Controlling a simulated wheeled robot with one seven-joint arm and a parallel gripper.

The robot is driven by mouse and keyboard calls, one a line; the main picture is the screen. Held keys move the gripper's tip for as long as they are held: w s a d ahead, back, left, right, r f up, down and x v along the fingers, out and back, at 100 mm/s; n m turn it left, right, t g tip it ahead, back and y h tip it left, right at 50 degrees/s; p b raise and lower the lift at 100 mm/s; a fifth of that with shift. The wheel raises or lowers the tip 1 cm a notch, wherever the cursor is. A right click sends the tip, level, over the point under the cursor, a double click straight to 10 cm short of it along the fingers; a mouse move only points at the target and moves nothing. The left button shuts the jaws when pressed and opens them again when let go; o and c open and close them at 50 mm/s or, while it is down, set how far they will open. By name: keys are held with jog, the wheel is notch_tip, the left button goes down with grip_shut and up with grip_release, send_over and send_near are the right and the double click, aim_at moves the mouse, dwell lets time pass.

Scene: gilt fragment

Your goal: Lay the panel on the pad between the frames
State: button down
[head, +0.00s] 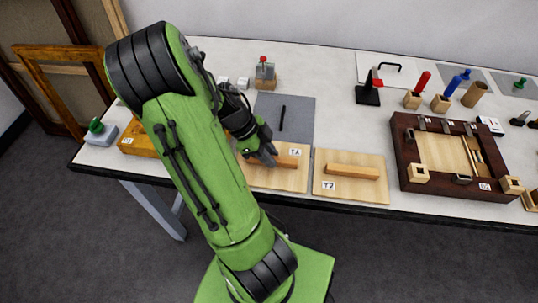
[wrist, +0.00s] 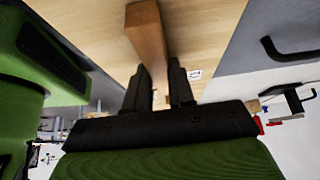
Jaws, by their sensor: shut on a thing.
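My gripper (head: 266,157) is low over a pale wooden panel (head: 292,181) with a brown bar handle (head: 288,162) and a small label. In the wrist view its two dark fingers (wrist: 162,88) are shut on the bar handle (wrist: 147,38), one on each side. The panel's pale face (wrist: 200,30) fills the upper part of that view. A grey pad-like sheet (head: 298,112) with a black handle lies behind the held panel. I cannot tell whether the held panel touches the table.
A dark brown frame (head: 404,155) with clips and wooden blocks lies on the right. Behind are a black stand (head: 368,95), red and blue handled tools and a metal block (head: 265,80). A green-knobbed block (head: 97,131) is at the left. An empty wooden frame (head: 60,50) leans farther left.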

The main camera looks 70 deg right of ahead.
jog(key=c, duration=1)
grip_release()
jog(key=shift+w, duration=0.1)
jog(key=p+v, duration=0.3)
jog(key=v, duration=0.9)
jog(key=shift+w, duration=0.1)
jog(key=w+a+r+n+t, duration=0.2)
jog(key=a+r+n+t, duration=0.1)
jog(key=a+n, duration=0.4)
jog(key=w+a+r+n+t, duration=0.3)
jog(key=a+n, duration=0.2)
jog(key=n, duration=0.3)
jog(key=s+a+r+n+t, duration=0.1)
jog(key=a+n, duration=0.3)
jog(key=n, duration=0.2)
jog(key=s+a+r+n+t+y, duration=0.1)
jog(key=a+r+n+t, duration=0.1)
jog(key=a+n, duration=0.3)
jog(key=s+a+r+n+t, duration=0.1)
jog(key=s+a+n+t, duration=0.1)
jog(key=a+n, duration=0.3)
jog(key=shift+a+r+n, duration=0.1)
jog(key=shift+n, duration=0.6)
jog(key=shift+a+r+n, duration=0.1)
jog(key=shift+n, duration=0.6)
